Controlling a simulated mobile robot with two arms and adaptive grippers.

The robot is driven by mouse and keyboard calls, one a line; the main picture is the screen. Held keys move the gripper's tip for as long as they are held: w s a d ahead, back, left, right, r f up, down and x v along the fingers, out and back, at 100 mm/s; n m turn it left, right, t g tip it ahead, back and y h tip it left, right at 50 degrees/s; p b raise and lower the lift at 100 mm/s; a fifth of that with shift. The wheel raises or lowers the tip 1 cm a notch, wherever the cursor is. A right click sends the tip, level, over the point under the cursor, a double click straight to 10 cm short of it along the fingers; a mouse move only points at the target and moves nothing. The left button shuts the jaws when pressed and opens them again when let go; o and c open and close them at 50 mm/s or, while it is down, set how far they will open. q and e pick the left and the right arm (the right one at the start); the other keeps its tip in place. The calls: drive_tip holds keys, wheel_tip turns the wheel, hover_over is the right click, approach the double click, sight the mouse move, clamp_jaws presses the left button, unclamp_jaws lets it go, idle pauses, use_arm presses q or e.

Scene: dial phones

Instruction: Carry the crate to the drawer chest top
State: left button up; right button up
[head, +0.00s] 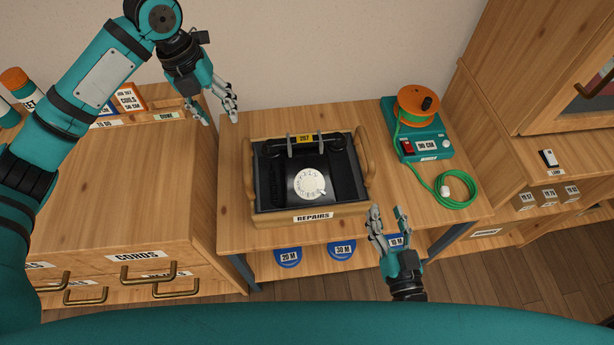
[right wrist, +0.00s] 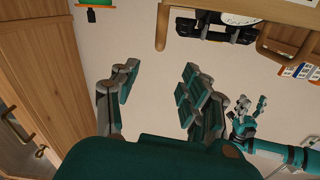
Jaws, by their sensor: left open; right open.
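The wooden crate (head: 276,221), labelled REPAIRS, stands on the workbench with a black dial phone (head: 311,184) inside. It has a raised handle at each end. The phone also shows at the top of the right wrist view (right wrist: 215,32). The drawer chest (head: 125,200), with a bare wooden top, stands left of the workbench. My left gripper (head: 221,116) is open and empty, above and left of the crate's back left corner, apart from it. My right gripper (head: 387,211) is open and empty, near the bench's front edge, right of the crate's front right corner.
A green cable reel unit (head: 420,143) with an orange spool and a coiled green cord (head: 453,190) occupy the bench's right side. A small organiser (head: 148,110) stands at the chest top's back. A cabinet (head: 540,60) rises at right. The chest top's middle and front look clear.

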sight(244, 154)
use_arm(q)
drive_tip(key=d+f, duration=0.1)
drive_tip(key=f, duration=0.4)
drive_tip(key=d+f, duration=0.1)
drive_tip(key=f, duration=0.5)
drive_tip(key=d+f, duration=0.1)
drive_tip(key=f, duration=0.4)
drive_tip(key=shift+w+d+f, duration=0.1)
drive_tip(key=shift+w+f, duration=0.1)
drive_tip(key=shift+w, duration=0.05)
use_arm(e)
drive_tip(key=w, duration=0.5)
drive_tip(key=w+a, duration=0.1)
drive_tip(key=w, duration=0.5)
drive_tip(key=w+a, duration=0.1)
drive_tip(key=w, duration=0.4)
drive_tip(key=shift+w, duration=0.25)
use_arm(q)
clamp_jaws()
use_arm(e)
clamp_jaws()
